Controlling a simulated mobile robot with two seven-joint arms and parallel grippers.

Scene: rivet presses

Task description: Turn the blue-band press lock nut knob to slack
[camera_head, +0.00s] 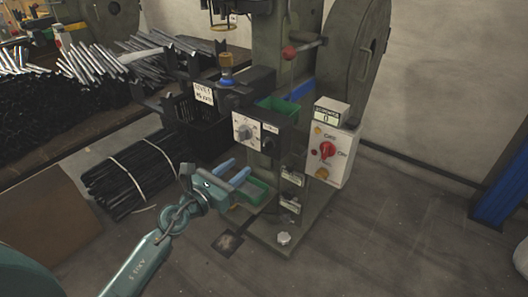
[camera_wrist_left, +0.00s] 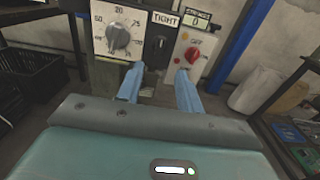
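The press (camera_head: 272,50) stands in front of me, with a blue band (camera_head: 228,83) under a brass-coloured cap. A small dark lock knob (camera_head: 267,146) is on its front, under a label; in the left wrist view the knob (camera_wrist_left: 158,49) is black and the label (camera_wrist_left: 166,19) reads TIGHT. My left gripper (camera_head: 231,173) is open and empty, below and short of the knob in the head view. In the left wrist view its two blue fingers (camera_wrist_left: 158,88) point toward the knob, with a visible gap between them. My right gripper is not in view.
A grey dial (camera_wrist_left: 118,38) sits left of the lock knob. A switch box with a red rotary switch (camera_head: 327,150) and a counter reading 0 (camera_head: 331,112) is on the right. Green bins (camera_head: 250,191) are near my fingers. A rod-laden table (camera_head: 90,120) stands left.

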